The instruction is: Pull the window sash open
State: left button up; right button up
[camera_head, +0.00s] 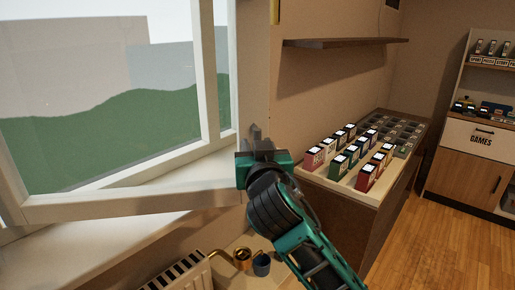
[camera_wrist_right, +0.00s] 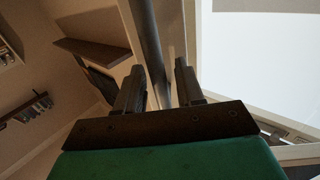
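The window sash (camera_head: 205,75) is a white frame with a pane at the left of the head view; green hills and grey shapes show through it. A second upright (camera_head: 222,60) stands just right of its stile, with a strip of outside showing between them. I cannot tell how far the sash stands from its frame. My right gripper (camera_head: 256,134) is right of the window, fingers up. In the right wrist view its fingers (camera_wrist_right: 160,85) are apart, with a dark upright bar (camera_wrist_right: 150,40) seen between or behind them; contact cannot be told. My left gripper is not in view.
A pale sill (camera_head: 95,245) runs below the window. A display counter (camera_head: 345,205) with several small boxes stands to the right, below a wall shelf (camera_head: 345,43). Wooden floor is clear at far right.

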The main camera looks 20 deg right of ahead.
jog(key=s+a+b, duration=0.1)
jog(key=s+a, duration=0.1)
jog(key=s, duration=1)
jog(key=shift+s+a, duration=0.15)
jog(key=shift+s, duration=0.25)
notch_tip(320, 180, down, 18)
jog(key=a+n+g+y, duration=0.1)
jog(key=n+g+y, duration=0.3)
jog(key=s+d+f+g, duration=0.1)
jog(key=s+d+f, duration=0.1)
jog(key=s+f, duration=0.4)
jog(key=s+d+f+g+y, duration=0.1)
jog(key=s+f, duration=0.5)
jog(key=f, duration=0.8)
jog(key=shift+d+f+n+g, duration=0.3)
jog(key=shift+d+g, duration=0.2)
jog(key=shift+d, duration=0.35)
